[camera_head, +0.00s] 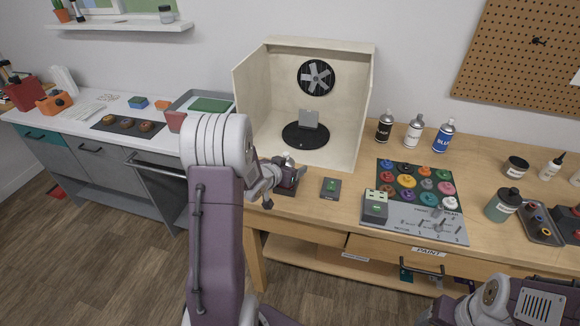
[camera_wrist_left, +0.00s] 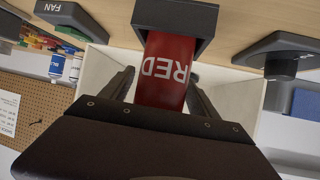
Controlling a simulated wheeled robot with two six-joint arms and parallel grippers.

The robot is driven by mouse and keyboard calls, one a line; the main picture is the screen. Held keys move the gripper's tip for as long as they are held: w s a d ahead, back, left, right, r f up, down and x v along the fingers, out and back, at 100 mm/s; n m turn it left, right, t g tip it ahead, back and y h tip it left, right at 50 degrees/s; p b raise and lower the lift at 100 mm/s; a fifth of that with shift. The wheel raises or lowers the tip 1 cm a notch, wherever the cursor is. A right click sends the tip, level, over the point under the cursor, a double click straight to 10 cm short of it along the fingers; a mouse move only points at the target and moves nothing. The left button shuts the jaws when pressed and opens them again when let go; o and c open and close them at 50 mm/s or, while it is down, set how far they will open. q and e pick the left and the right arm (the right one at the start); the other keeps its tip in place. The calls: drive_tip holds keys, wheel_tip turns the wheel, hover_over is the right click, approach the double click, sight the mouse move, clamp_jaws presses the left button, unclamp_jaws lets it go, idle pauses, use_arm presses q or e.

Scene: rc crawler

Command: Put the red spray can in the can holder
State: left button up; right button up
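The red spray can (camera_wrist_left: 165,75), lettered RED, is in the left wrist view, which is upside down. Its lower end is inside the opening of the dark can holder (camera_wrist_left: 177,16) at the bench's front edge. My left gripper (camera_wrist_left: 160,88) has one finger on each side of the can. The fingertips are close to its sides, but whether they press on it is not clear. In the head view my left gripper (camera_head: 280,176) is at the holder (camera_head: 287,191), and my wrist hides most of the can. My right gripper is out of view; only part of that arm shows at the lower right.
Behind the gripper stands an open spray booth (camera_head: 264,105) with a fan and a dark turntable (camera_head: 305,136). The fan switch (camera_head: 330,187) is to the right, then the paint board (camera_head: 425,222). Black, white and blue cans (camera_head: 443,137) stand behind that board.

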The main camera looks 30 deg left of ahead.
use_arm(q)
drive_tip(key=shift+s+r, duration=0.3)
drive_tip(key=shift+r, duration=0.05)
drive_tip(key=v, duration=1.1)
drive_tip(key=s+d+f+g, duration=0.5)
drive_tip(key=s+d, duration=0.2)
drive_tip(key=s+d+f+g, duration=0.5)
drive_tip(key=s+d+g, duration=0.1)
drive_tip(key=s+d, duration=0.2)
drive_tip(key=shift+s+h, duration=0.25)
drive_tip(key=shift+h, duration=0.05)
drive_tip(key=shift+d+f, duration=0.1)
